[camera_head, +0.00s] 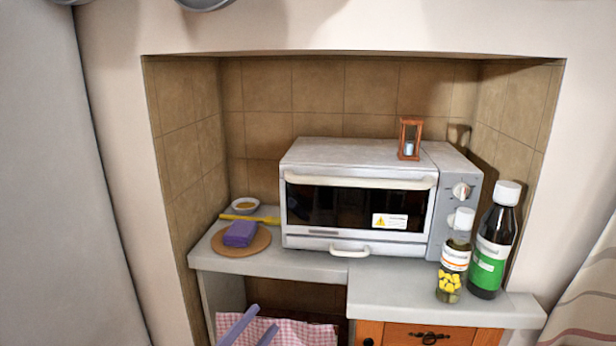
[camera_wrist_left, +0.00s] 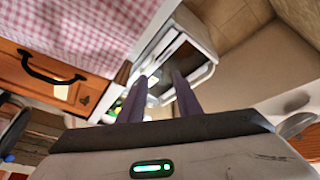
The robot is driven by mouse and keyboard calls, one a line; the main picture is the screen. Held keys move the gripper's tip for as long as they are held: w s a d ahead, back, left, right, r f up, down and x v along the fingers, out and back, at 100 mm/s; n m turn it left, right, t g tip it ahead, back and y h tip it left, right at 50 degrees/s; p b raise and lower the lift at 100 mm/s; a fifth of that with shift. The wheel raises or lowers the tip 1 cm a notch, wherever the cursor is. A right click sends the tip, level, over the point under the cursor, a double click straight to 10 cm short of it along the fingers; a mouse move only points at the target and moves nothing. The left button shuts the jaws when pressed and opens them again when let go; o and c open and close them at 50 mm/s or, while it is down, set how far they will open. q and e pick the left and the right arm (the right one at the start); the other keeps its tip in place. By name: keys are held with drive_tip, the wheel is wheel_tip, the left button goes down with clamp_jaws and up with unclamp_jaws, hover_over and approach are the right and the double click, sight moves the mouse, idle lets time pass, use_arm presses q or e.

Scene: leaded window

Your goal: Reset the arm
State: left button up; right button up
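My left gripper (camera_head: 262,320) shows at the bottom edge of the head view, in front of a pink checked cloth and below the counter. Its two purple-grey fingers stand apart with nothing between them. In the left wrist view the same gripper (camera_wrist_left: 158,77) shows its fingers spread and empty, with the white toaster oven beyond them. Most of the left arm is outside the head view. My right gripper is in neither view.
The counter (camera_head: 320,268) holds the toaster oven (camera_head: 350,155), an hourglass (camera_head: 409,140) on top of it, two bottles (camera_head: 487,260) at right, and a round board (camera_head: 262,245) with a purple block (camera_head: 239,233) at left. The checked cloth (camera_head: 305,335) hangs below.

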use_arm(q)
drive_tip(key=s+a+f+n+g+y, duration=0.25)
drive_tip(key=s+f+n, duration=0.25)
drive_tip(key=f, duration=0.4)
drive_tip(key=s+a+f+n+g+y, duration=0.1)
drive_tip(key=s+a+f+n+y, duration=0.25)
drive_tip(key=s+f, duration=0.4)
drive_tip(key=s+a+f+n+g+y, duration=0.1)
drive_tip(key=s+f+n+g, duration=0.4)
drive_tip(key=s+f, duration=0.7)
drive_tip(key=shift+s+a+y, duration=0.25)
drive_tip(key=shift+s+y, duration=0.35)
drive_tip(key=shift+s, duration=0.2)
